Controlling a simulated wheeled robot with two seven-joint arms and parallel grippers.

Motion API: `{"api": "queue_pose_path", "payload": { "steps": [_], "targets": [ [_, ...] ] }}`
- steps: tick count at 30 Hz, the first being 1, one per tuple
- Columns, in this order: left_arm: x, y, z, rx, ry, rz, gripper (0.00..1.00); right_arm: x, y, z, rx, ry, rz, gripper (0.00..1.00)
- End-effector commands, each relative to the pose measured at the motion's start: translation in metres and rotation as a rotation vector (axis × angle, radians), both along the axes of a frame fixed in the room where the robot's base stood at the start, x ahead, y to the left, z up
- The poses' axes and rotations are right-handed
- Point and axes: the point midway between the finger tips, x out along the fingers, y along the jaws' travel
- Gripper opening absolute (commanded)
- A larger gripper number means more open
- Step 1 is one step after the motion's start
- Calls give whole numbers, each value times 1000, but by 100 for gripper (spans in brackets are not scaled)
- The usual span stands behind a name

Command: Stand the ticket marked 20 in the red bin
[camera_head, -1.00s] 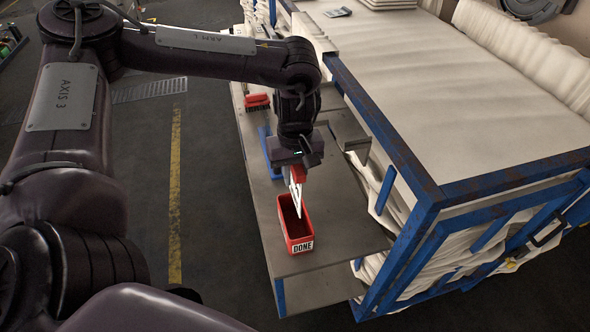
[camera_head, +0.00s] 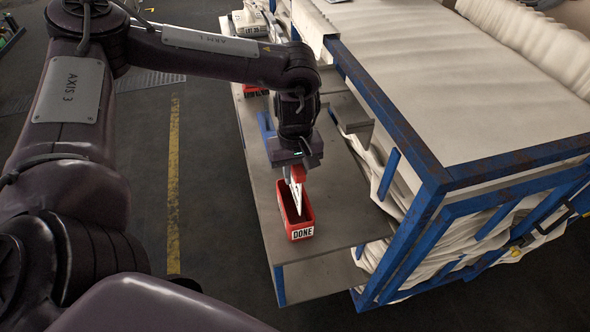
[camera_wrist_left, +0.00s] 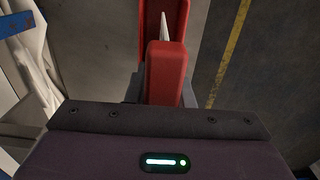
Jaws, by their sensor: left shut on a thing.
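The red bin (camera_head: 304,225), marked DONE on its near end, stands on the grey shelf near its front edge. My left gripper (camera_head: 297,182) is above the bin, pointing down, its red fingers shut on a thin white ticket (camera_head: 297,197). The ticket is seen nearly edge-on, its lower end over or within the bin's opening; I cannot tell if it touches the bin. Its number is not readable. In the left wrist view a red finger (camera_wrist_left: 166,72) hides most of the ticket (camera_wrist_left: 164,27), and red surfaces lie beyond. My right gripper is not in view.
The grey shelf (camera_head: 345,215) has bare room right of the bin. A blue piece (camera_head: 267,135) and another red object (camera_head: 255,91) are farther back. A blue-framed cart (camera_head: 430,205) with white cloth stands close on the right. Open floor is at left.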

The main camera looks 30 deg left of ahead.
Motion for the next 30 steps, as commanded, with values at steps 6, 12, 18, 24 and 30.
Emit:
{"api": "queue_pose_path", "payload": {
  "steps": [6,12,18,24,30],
  "targets": [
    [0,0,-16,1,2,0,0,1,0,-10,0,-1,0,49],
    [-1,0,-28,1,2,0,0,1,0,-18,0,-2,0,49],
    [0,0,-40,0,1,0,0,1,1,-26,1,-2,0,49],
    [0,0,-52,1,2,-1,0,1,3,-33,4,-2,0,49],
    [0,0,-64,1,2,-1,0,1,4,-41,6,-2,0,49]
  ]
}}
